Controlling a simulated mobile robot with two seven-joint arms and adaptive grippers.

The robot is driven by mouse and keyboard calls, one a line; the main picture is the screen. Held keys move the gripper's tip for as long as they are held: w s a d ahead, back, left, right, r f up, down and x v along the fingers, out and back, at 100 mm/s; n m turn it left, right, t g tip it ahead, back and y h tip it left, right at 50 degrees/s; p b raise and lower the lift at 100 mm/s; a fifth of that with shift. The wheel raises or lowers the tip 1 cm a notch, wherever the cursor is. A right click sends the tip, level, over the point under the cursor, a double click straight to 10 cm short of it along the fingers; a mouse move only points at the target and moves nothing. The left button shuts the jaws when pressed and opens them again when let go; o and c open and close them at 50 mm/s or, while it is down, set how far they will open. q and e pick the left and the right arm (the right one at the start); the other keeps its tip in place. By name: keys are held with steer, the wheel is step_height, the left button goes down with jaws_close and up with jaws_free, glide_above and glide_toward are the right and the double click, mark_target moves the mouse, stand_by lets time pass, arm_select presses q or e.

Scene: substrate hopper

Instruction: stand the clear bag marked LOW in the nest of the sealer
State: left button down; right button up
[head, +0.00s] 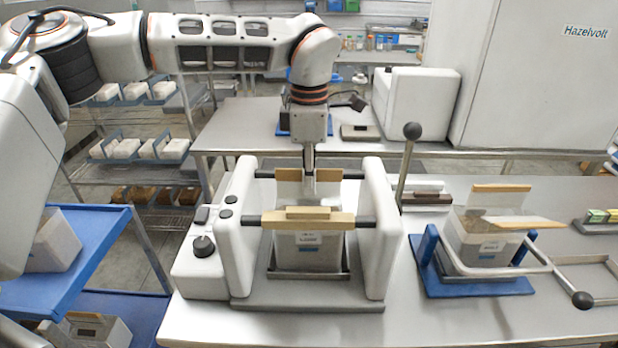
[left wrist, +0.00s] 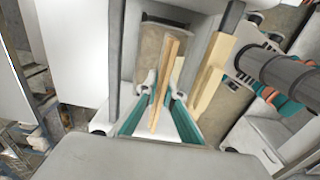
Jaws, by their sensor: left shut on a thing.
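The sealer (head: 371,230) is a white two-walled frame with black cross rods and tan jaw bars in the head view. A clear bag (head: 298,252) with grey contents and a small label stands upright between its walls, over the metal nest (head: 310,275). I cannot read the label surely or tell whether the bag's base rests on the nest. My left gripper (head: 309,188) points down between the jaw bars. In the left wrist view its fingers (left wrist: 165,93) are shut on a thin tan strip (left wrist: 168,68) at the bag's top. The right gripper is out of view.
Right of the sealer, a blue stand (head: 470,287) holds another labelled container (head: 482,243) with tan strips. Levers with black ball knobs (head: 412,131) rise nearby. Blue shelves (head: 70,250) with bags stand at the left.

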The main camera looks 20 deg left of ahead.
arm_select(q)
steer(key=shift+f, duration=0.35)
stand_by(0.8)
steer(key=c, duration=2.1)
jaws_free()
steer(key=shift+s, duration=0.1)
